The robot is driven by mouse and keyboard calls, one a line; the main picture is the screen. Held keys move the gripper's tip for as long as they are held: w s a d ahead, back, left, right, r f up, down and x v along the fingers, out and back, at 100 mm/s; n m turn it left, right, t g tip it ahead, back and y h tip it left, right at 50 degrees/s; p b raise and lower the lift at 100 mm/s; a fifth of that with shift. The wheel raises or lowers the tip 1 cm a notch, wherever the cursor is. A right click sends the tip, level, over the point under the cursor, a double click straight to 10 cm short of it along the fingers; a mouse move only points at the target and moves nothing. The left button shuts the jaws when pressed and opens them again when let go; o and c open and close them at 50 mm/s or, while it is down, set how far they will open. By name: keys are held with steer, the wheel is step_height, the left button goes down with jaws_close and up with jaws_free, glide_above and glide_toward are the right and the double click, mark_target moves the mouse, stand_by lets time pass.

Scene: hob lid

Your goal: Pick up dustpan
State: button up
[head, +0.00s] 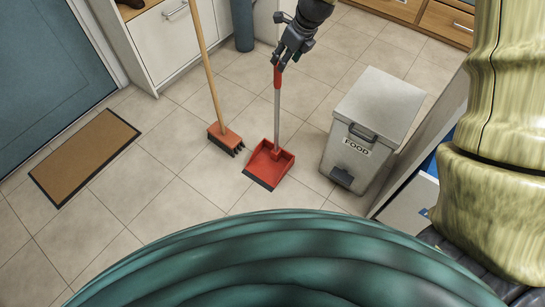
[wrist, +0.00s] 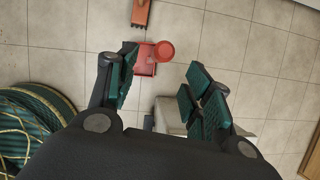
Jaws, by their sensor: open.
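The dustpan has a red pan (head: 268,165) on the tiled floor and a grey upright shaft (head: 277,118) with a red grip at its top. My gripper (head: 280,64) is above it in the head view, with its fingers at the height of the grip's upper end. In the wrist view my gripper (wrist: 163,83) is open and its fingers are wide apart. The round red end of the dustpan's grip (wrist: 164,50) lies a little beyond the gap between the fingers, with the pan below it. Whether a finger touches the grip cannot be told.
A broom (head: 225,138) stands upright left of the dustpan. A grey food bin (head: 367,140) stands to the right. A doormat (head: 85,155) lies by the blue door at left. White cabinets are behind. A large teal ribbed object (head: 270,265) fills the foreground.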

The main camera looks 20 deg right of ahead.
mark_target(277, 75)
steer(key=b+x, duration=0.3)
steer(key=x, duration=0.6)
steer(key=shift+s+d+f, duration=0.15)
steer(key=shift+f, duration=0.15)
steer(key=shift+w+f, duration=0.3)
steer(key=shift+f, duration=0.2)
jaws_close()
